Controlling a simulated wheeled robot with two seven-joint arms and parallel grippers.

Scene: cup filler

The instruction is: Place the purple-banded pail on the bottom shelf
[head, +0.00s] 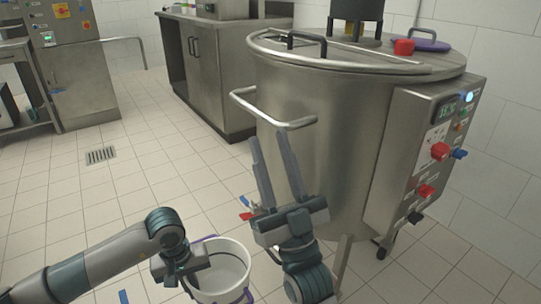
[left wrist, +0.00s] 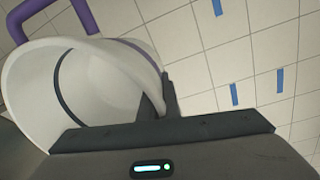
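The white pail (head: 226,268) with purple trim is at the bottom of the head view, beside my left gripper (head: 187,274). In the left wrist view the pail (left wrist: 100,80) lies tilted across the upper left, with a purple handle and a dark line inside. My left gripper's fingers (left wrist: 160,98) are close together with the pail's wall between them, at the rim. My right gripper (head: 270,140) is open and empty, fingers pointing up, in front of the steel vat. A steel counter (head: 232,75) has a dark open bay; its bottom shelf is hard to make out.
A large steel vat (head: 325,140) with a rail and a control box (head: 425,150) fills the right side. A steel cabinet (head: 75,70) and a table (head: 20,90) stand at the left. The tiled floor (head: 120,185) between is clear, with a drain (head: 101,155).

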